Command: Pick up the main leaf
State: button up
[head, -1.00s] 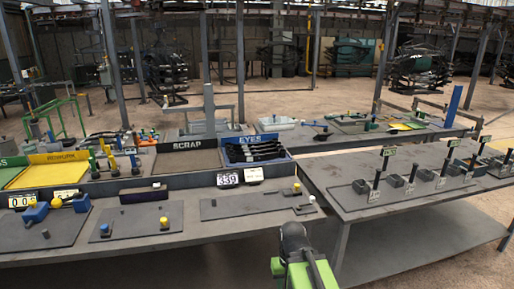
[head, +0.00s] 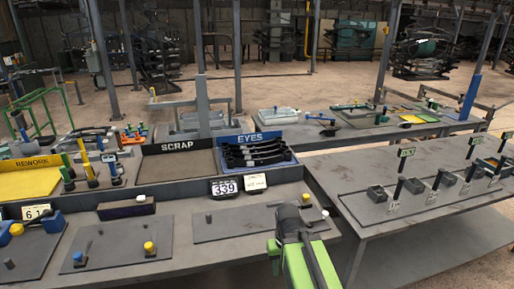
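Several long black leaves (head: 255,152) lie stacked in the blue tray labelled EYES (head: 291,158), at the back of the near bench in the head view. I cannot tell which of them is the main leaf. My arm, green and dark grey, rises from the bottom edge in front of the bench. Its dark end, my gripper (head: 291,222), is over the front right of the bench, well short of the tray. The fingers do not show clearly, so I cannot see whether they are open or holding anything.
The SCRAP bin (head: 180,168) and yellow REWORK bin (head: 28,184) stand left of the tray. Dark fixture plates (head: 250,220) with pegs and knobs lie on the near bench (head: 190,262). A second bench (head: 350,170) with small boxes and posts stands right.

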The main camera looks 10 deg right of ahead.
aim_at(245, 151)
jog(key=z, duration=5.65)
jog(key=i, duration=0.1)
jog(key=z, duration=2.7)
jog(key=k, duration=1.65)
jog(key=z, duration=1.7)
jog(key=i, duration=0.9)
jog(key=u, duration=0.1)
